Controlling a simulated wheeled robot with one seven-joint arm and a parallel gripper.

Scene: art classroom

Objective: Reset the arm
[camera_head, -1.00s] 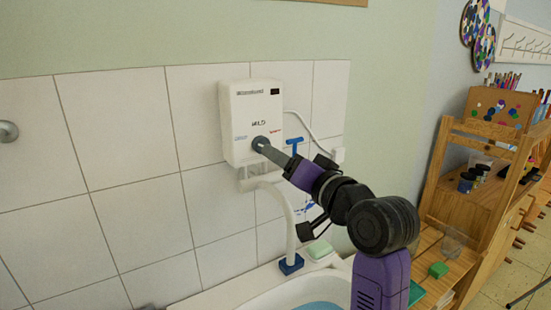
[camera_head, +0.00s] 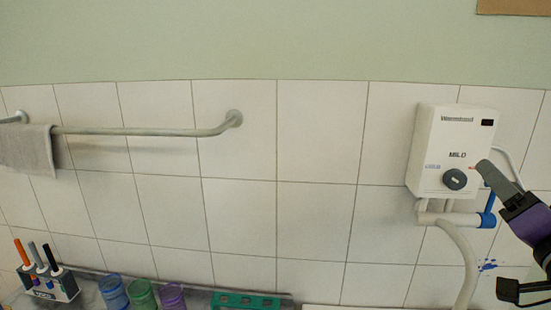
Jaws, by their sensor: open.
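My gripper (camera_head: 490,172) shows at the right edge of the head view, at the end of my purple and black arm. Its grey fingers point up and left at the white wall heater box (camera_head: 438,128). The fingers overlap the lower right of the box in the picture, to the right of its dark round dial (camera_head: 455,179). The dial is in full view, with a gap between it and the fingertips. I see nothing held in the gripper. Most of my arm is outside the frame.
A towel rail (camera_head: 150,132) with a grey towel (camera_head: 27,150) is on the tiled wall at left. Below stand a marker holder (camera_head: 50,287), several coloured cups (camera_head: 142,296) and a green tray (camera_head: 245,300). A white pipe (camera_head: 464,262) runs down beneath the heater.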

